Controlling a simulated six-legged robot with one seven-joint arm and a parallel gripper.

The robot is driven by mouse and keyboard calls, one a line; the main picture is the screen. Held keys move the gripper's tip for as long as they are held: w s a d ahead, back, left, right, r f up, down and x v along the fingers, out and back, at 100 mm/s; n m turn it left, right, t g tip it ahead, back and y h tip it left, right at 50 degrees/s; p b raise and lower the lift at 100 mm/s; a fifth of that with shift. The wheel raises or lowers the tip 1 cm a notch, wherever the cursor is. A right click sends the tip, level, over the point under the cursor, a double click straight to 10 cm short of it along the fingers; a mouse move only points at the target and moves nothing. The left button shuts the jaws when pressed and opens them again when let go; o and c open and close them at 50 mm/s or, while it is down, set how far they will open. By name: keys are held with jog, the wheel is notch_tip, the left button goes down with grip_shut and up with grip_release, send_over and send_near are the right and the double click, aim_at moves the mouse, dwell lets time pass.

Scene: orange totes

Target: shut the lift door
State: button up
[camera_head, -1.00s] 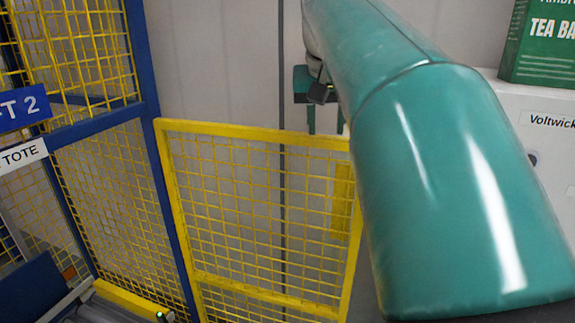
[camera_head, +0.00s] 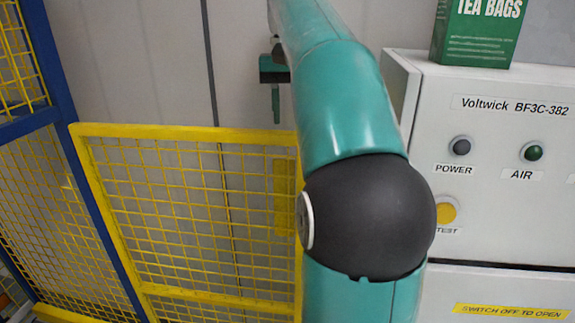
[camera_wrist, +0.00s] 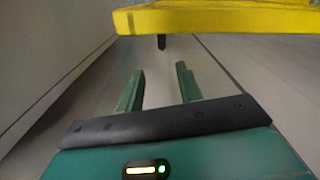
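The lift door (camera_head: 185,132) is a yellow mesh gate in the head view. Its left side meets a blue post, and it stands swung out from the blue frame. A solid yellow plate (camera_head: 284,195) is on its right end, partly behind my arm. My gripper (camera_head: 276,105) shows above the top rail near that end, fingers pointing down; its depth relative to the door is unclear. In the wrist view my gripper (camera_wrist: 158,88) has its fingers apart with nothing between them. A yellow rail (camera_wrist: 225,18) crosses beyond the fingertips, with a dark peg (camera_wrist: 161,42) below it.
A white control cabinet (camera_head: 480,85) with buttons stands on the right, close to my arm, with a green tea box (camera_head: 478,35) on top. The blue-framed mesh cage (camera_head: 60,118) is on the left. A plain grey wall (camera_head: 150,60) is behind.

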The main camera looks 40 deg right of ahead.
aim_at(288, 166)
notch_tip(288, 166, down, 13)
jog(key=shift+w+a+r, duration=0.1)
jog(key=shift+w+a, duration=0.05)
dwell(0.4)
grip_shut()
